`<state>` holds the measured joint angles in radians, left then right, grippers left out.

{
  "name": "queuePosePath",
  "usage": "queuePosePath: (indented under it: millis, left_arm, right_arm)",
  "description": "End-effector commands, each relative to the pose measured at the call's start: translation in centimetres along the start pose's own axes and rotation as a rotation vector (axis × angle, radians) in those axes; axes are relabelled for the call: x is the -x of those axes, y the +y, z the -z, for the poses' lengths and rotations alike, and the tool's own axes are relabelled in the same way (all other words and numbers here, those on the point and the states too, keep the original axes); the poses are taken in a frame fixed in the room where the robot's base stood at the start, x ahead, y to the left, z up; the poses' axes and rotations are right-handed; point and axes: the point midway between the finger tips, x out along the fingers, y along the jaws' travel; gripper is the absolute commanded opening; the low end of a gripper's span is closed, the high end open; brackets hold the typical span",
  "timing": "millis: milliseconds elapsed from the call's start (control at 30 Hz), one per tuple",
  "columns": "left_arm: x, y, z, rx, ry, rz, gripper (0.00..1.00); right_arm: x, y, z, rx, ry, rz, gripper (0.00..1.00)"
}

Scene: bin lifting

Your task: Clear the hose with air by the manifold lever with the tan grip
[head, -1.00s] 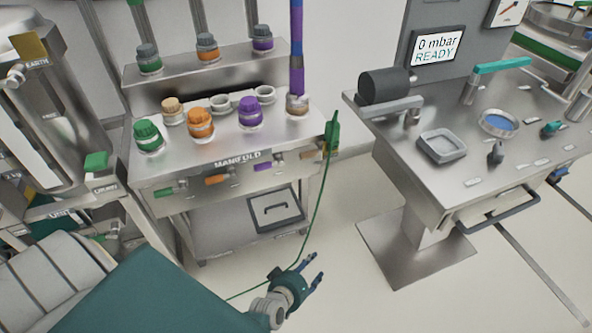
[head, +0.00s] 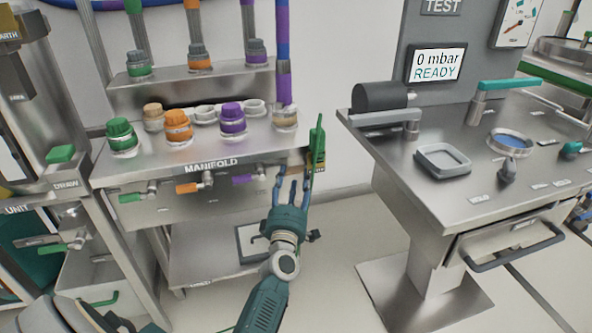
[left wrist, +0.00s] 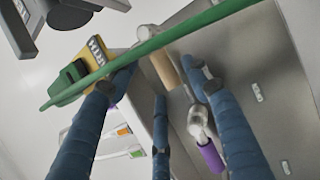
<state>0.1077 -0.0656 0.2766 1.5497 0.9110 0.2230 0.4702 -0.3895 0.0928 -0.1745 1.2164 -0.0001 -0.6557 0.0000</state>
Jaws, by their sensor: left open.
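The manifold (head: 215,167) is a steel bench unit with a row of levers on its front. The tan grip (left wrist: 163,69) shows in the left wrist view, and the purple grip (left wrist: 210,157) hangs below it on the right. My left gripper (head: 292,181) is open and empty at the right end of the manifold front. In the left wrist view the tan grip lies between its spread fingertips; contact is not clear. My right gripper is not in view.
A green clamp (head: 317,146) hangs at the manifold's right corner, close beside my fingers. A green strip (left wrist: 150,47) crosses the left wrist view in front of the tan grip. The test bench (head: 452,195) stands right, with a floor gap between.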

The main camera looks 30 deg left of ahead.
Motion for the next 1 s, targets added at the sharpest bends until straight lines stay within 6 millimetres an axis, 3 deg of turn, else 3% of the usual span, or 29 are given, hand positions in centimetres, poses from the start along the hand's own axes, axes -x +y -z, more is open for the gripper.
queuePosePath:
  millis: [100,300,667,900,1000]
  left_arm:
    - [-2.2,0.0,0.0,-0.001,0.0,-0.001,0.48]
    - [-4.3,-0.1,0.0,-0.001,-0.001,0.0,0.48]
    - [-4.8,-0.1,0.0,-0.002,-0.001,0.002,0.48]
    - [-4.7,-0.1,0.0,-0.002,-0.001,0.002,0.01]
    - [-4.7,-0.1,0.0,-0.003,-0.001,0.002,0.0]
  right_arm:
    - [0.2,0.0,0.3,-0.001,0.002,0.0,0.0]
    - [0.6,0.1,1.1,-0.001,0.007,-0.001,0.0]
    - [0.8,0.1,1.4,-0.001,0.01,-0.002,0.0]
    - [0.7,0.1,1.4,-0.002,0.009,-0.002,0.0]
    - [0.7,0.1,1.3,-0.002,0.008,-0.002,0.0]
